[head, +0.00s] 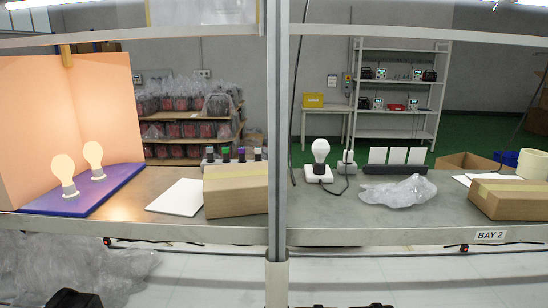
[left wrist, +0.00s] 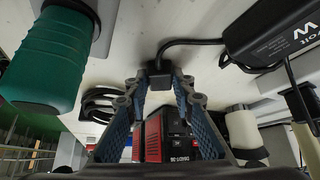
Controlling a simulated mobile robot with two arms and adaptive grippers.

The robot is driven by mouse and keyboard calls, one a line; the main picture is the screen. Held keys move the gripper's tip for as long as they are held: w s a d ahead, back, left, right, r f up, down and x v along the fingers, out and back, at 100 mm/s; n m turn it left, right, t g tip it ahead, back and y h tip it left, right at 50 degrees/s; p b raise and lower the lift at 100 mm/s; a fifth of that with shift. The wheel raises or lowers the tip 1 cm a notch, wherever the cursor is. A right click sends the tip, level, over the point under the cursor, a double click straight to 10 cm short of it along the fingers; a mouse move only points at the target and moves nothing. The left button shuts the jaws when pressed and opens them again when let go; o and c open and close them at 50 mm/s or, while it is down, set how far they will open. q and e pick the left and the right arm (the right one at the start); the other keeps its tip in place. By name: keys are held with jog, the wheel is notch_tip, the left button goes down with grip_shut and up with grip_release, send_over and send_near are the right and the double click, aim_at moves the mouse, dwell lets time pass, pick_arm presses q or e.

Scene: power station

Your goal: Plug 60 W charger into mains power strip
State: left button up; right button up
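In the left wrist view my left gripper (left wrist: 160,78) has its blue-padded fingers close together at the tips, on either side of a small black plug (left wrist: 159,72). The plug looks gripped between the tips. A black cord (left wrist: 190,42) runs from it to a black charger block (left wrist: 268,32) with white lettering, at the upper right. In the head view a grey block (head: 222,161) with several coloured-topped pieces stands behind a carton; I cannot tell whether it is the mains power strip. A black strip (head: 394,170) holds white panels. My right gripper is not in view.
A carton (head: 236,190), white bulb lamp (head: 320,160) and crumpled clear plastic (head: 397,191) are on the bench (head: 345,225). A metal post (head: 278,120) rises in front. In the left wrist view, a green cylinder (left wrist: 45,58) and red-black device (left wrist: 165,137) are near the gripper.

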pick_arm(q)
grip_shut()
jog(key=shift+r, duration=0.15)
jog(key=shift+r+p, duration=2.9)
jog(key=shift+p, duration=0.05)
